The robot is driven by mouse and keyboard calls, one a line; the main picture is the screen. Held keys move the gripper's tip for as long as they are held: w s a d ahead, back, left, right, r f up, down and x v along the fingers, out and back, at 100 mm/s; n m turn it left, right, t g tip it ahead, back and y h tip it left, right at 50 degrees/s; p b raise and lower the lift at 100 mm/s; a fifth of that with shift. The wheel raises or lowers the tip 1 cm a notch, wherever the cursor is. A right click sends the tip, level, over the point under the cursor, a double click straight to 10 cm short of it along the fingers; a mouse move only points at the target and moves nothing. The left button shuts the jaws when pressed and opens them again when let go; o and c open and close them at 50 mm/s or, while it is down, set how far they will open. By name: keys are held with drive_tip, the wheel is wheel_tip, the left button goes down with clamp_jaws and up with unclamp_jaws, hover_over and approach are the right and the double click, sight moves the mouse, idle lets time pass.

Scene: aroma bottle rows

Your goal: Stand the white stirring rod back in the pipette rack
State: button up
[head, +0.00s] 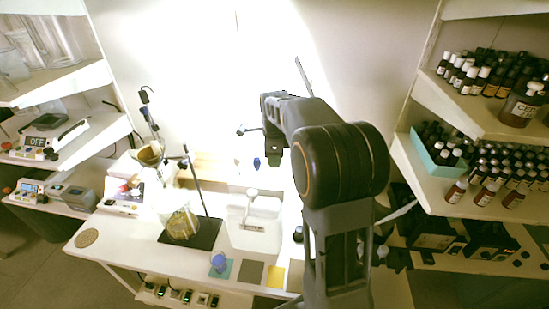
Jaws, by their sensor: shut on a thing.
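My gripper (272,135) is at the end of my arm, over the back middle of the white bench. Its fingers are small and partly hidden by my own wrist. It is shut on the white stirring rod. A thin rod (304,76) sticks up above my wrist, tilted, looking grey against the bright wall; it seems to be the stirring rod. Its lower part is hidden behind my arm. I cannot make out the pipette rack for certain; my arm covers part of the bench. A small blue tip (257,162) shows below my gripper, with its support washed out.
A lab stand (195,180) with a flask (182,224) is left of centre. A white tray (256,236) sits mid-bench. Bottle shelves (449,118) rise at right. The bench's front left corner is mostly clear.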

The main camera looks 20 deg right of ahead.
drive_tip(key=shift+f+b, duration=0.6)
drive_tip(key=shift+f, duration=0.35)
drive_tip(key=o, duration=0.9)
drive_tip(key=shift+r, duration=0.1)
drive_tip(key=shift+r+p, duration=2.15)
drive_tip(key=shift+r, duration=0.3)
drive_tip(key=shift+r, duration=0.1)
drive_tip(key=shift+r+p, duration=2.1)
drive_tip(key=shift+r, duration=0.35)
drive_tip(key=shift+f, duration=0.1)
